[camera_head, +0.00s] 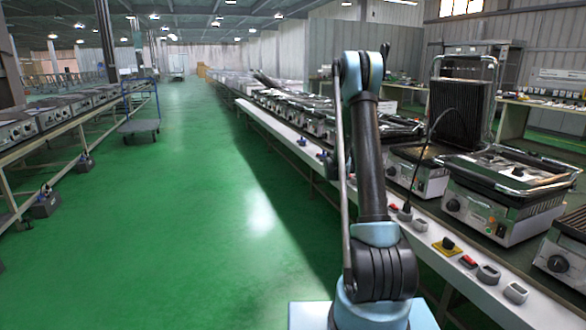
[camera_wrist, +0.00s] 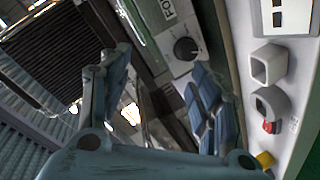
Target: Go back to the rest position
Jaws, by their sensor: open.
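My gripper (camera_wrist: 160,68) shows in the wrist view with its two blue-grey padded fingers spread apart. No object is seen held between them. Behind the fingers is a metal appliance with a round black knob (camera_wrist: 186,48), and a dark ribbed plate (camera_wrist: 45,45) is at the upper left. In the head view my arm stands raised at the centre right, beside the row of appliances. My gripper cannot be made out there behind the arm. I cannot tell how far the fingers are from the appliance.
A contact grill (camera_head: 505,190) with a raised ribbed lid behind it stands right of my arm. A white ledge (camera_head: 430,245) with sockets and switches runs along the bench front. Another appliance bench (camera_head: 75,125) is at left. The green floor (camera_head: 190,220) between is clear; a cart (camera_head: 139,126) stands farther back.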

